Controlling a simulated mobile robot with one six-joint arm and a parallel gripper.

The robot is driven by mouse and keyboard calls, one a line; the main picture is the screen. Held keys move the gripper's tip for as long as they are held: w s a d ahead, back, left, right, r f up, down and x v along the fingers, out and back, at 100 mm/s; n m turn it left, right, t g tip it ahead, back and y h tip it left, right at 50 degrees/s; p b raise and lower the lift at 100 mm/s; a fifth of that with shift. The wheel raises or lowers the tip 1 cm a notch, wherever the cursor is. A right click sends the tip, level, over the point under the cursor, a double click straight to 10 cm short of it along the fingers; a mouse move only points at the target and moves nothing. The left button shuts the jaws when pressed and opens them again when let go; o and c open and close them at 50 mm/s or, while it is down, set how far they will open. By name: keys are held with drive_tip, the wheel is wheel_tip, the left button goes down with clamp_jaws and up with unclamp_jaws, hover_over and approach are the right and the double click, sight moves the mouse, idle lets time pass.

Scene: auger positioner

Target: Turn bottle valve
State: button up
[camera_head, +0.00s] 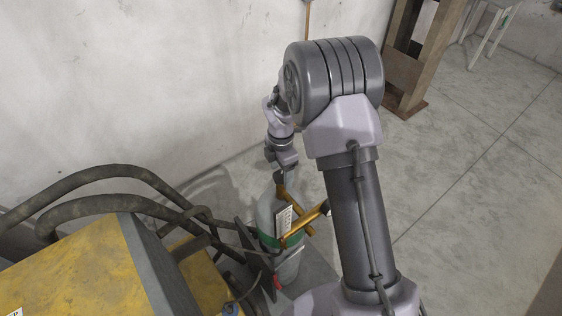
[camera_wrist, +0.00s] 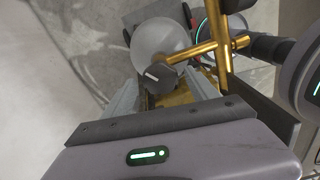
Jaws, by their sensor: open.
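A dark round valve knob (camera_wrist: 157,77) with a white mark joins a brass fitting (camera_wrist: 195,57). My gripper (camera_wrist: 162,92) is open in the wrist view, with grey fingers on either side of the knob; I cannot tell whether they touch it. In the head view my gripper (camera_head: 284,172) is just above the bottle's top, where the knob is hard to make out.
Brass pipes (camera_head: 296,236) stand close beside the bottle's top. A yellow machine (camera_head: 80,275) with thick dark hoses (camera_head: 120,172) is at the lower left. The pale wall (camera_head: 130,70) is behind. Open floor (camera_head: 470,150) lies to the right.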

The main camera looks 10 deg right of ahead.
sight(281, 175)
wheel_tip(281, 175, up, 17)
drive_tip(key=p, duration=0.1)
drive_tip(key=shift+f, duration=0.1)
drive_tip(key=s+f+m+t+b, duration=0.1)
drive_tip(key=s+f+m+b, duration=0.1)
drive_tip(key=s+m+b, duration=0.2)
drive_tip(key=s+a+f+m+t+b, duration=0.1)
drive_tip(key=s+m+b, duration=0.4)
drive_tip(key=b, duration=0.3)
drive_tip(key=s+a+f+m+t+y+b, duration=0.1)
drive_tip(key=s+f+m+b, duration=0.1)
drive_tip(key=s+m+b, duration=0.2)
drive_tip(key=shift+s+f+m+b, duration=0.15)
drive_tip(key=shift+s+f+b, duration=0.05)
drive_tip(key=shift+s+b, duration=0.35)
drive_tip(key=shift+s+f+m+b, duration=0.15)
drive_tip(key=shift+s+b, duration=0.25)
drive_tip(key=shift+b, duration=0.25)
drive_tip(key=s+a+f+m+t+y+b, duration=0.1)
drive_tip(key=s+f+m+t+b, duration=0.1)
drive_tip(key=s+f+m+b, duration=0.6)
drive_tip(key=s+f+m, duration=0.1)
drive_tip(key=s+m, duration=0.2)
drive_tip(key=s, duration=0.1)
drive_tip(key=shift+a+f+m+t+b, duration=0.3)
drive_tip(key=shift+a+t+b, duration=0.05)
drive_tip(key=shift+t+b, duration=0.05)
